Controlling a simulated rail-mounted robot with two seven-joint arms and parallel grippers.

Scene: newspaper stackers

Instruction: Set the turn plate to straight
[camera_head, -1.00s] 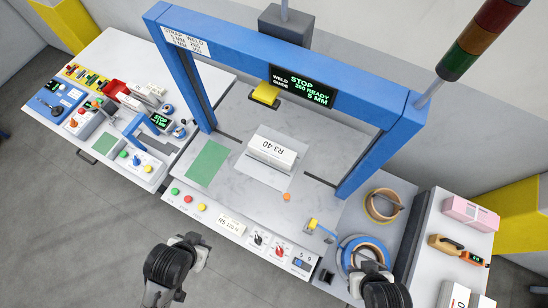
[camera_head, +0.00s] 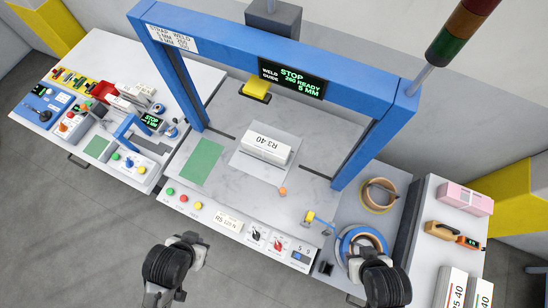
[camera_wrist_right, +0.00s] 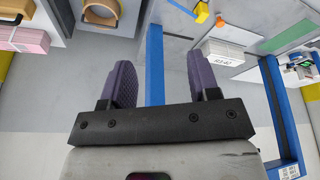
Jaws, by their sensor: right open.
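A light square plate (camera_head: 241,160) lies on the table under the blue frame. It looks roughly in line with the table edges; I cannot be sure it is the turn plate. The front panel has a black knob (camera_head: 257,236) and a red knob (camera_head: 278,243), with labels too small to read. My right gripper (camera_head: 371,264) is at the lower right, away from plate and knobs; its fingers are apart and empty (camera_wrist_right: 160,75). My left gripper (camera_head: 191,245) is before the panel, jaws unclear.
The blue frame (camera_head: 272,48) spans the table and carries a display (camera_head: 291,77) reading STOP. A side table (camera_head: 206,82) with small devices stands at the left. Floor before the panel is clear.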

